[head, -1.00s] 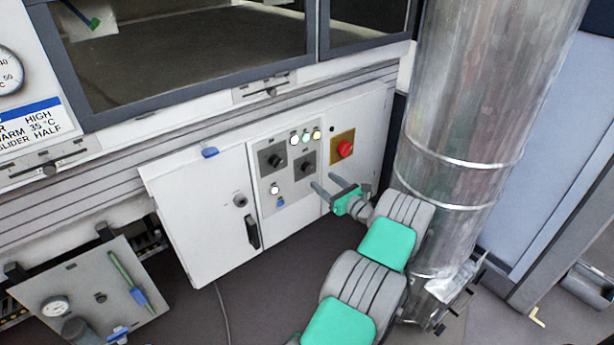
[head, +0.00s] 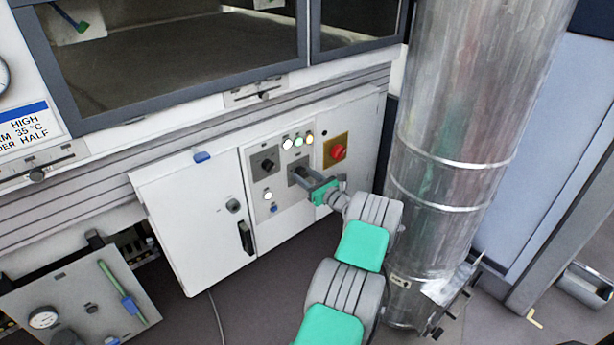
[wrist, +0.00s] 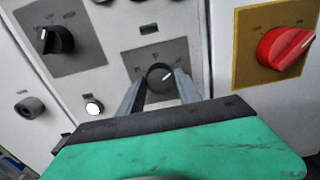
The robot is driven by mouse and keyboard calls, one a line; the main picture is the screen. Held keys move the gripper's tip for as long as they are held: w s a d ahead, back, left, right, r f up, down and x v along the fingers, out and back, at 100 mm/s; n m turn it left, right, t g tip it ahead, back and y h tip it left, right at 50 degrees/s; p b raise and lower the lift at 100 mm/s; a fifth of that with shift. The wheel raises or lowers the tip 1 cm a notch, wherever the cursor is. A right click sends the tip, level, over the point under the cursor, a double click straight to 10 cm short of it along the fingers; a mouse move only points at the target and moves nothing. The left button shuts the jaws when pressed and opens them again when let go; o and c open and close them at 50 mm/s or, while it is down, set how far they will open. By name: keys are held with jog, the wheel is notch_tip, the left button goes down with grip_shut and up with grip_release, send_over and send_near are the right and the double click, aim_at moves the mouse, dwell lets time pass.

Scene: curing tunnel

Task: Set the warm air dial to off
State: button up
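A black dial (wrist: 160,76) on a grey plate sits in the middle of the control panel; in the head view this dial (head: 301,168) is partly covered by my gripper. Its white mark points to the right in the wrist view. A second black dial (wrist: 57,40) is on a grey plate to its left, also in the head view (head: 267,165). The labels are too small to read, so I cannot tell which is the warm air dial. My gripper (wrist: 160,82) is open, its fingers on either side of the middle dial, with no clear contact.
A red knob (head: 338,152) on a yellow plate is close on the right. Lit lamps (head: 298,141) are above the dials, and a white button (head: 268,196) is below left. A large metal duct (head: 455,130) stands right of my arm. The cabinet door (head: 190,225) is shut.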

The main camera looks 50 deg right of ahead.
grip_shut()
jog(key=shift+f+n, duration=0.1)
jog(key=shift+n, duration=0.2)
